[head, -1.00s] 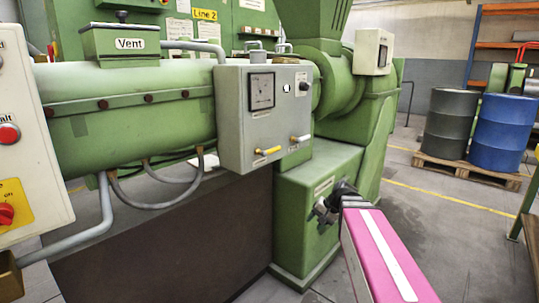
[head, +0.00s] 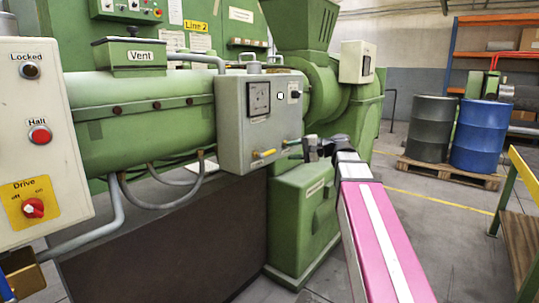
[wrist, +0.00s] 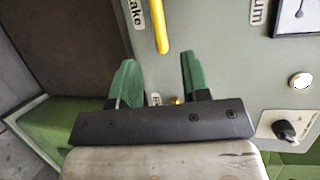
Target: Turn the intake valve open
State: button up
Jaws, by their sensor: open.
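The intake valve's yellow lever (head: 263,153) lies roughly level on the lower front of the grey control box (head: 232,140). In the wrist view the lever (wrist: 160,28) is beside a label ending in "take", its free end just beyond the gap between my fingers. My gripper (wrist: 158,62) is open, with two green fingers and nothing held. In the head view my gripper (head: 292,147) reaches the box's lower right edge, right of the lever. A second lever there is mostly hidden; a small brass-coloured spot (wrist: 176,100) shows between my fingers.
The box also carries a dial gauge (head: 258,98) and a black knob (wrist: 284,130). A white panel (head: 40,130) with a red drive switch stands at left. The green machine base (head: 300,215) is below my arm. Drums (head: 480,135) on a pallet stand well right.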

aim_at(272, 152)
jog(key=x, duration=0.9)
jog(key=shift+a, duration=0.1)
grip_shut()
